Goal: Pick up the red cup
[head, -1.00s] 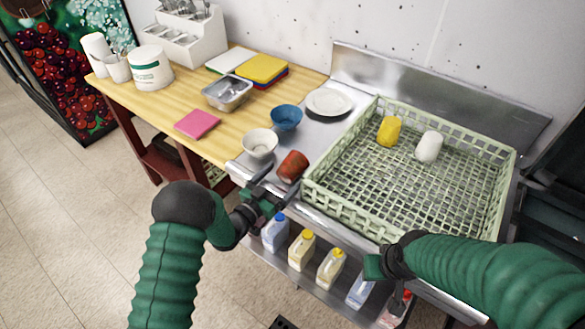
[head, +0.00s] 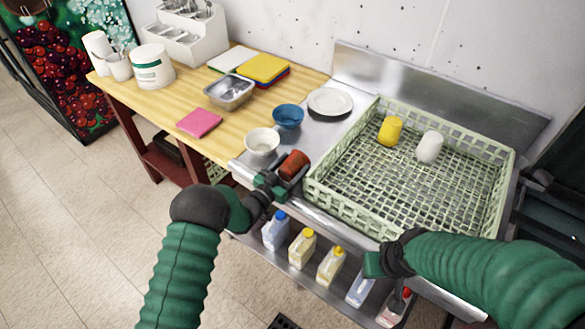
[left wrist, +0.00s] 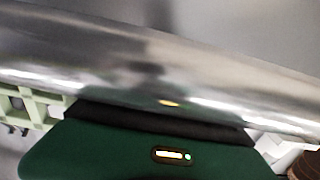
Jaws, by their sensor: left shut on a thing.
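The red cup (head: 294,164) is on the steel counter, between the white bowl and the green rack, and looks tilted. My left gripper (head: 284,173) is at the counter's front edge, shut on the red cup with its fingers around the cup's sides. I cannot tell whether the cup still touches the counter. The left wrist view shows a dark green gripper body and blurred steel; the cup cannot be made out there. My right gripper (head: 376,264) is in front of the rack, above the lower shelf; its fingers are not clear.
The green rack (head: 312,190) holds a yellow cup (head: 390,131) and a white cup (head: 429,147). A white bowl (head: 262,142), blue bowl (head: 288,117) and white plate (head: 330,101) stand close behind the red cup. Several bottles (head: 302,249) stand on the shelf below.

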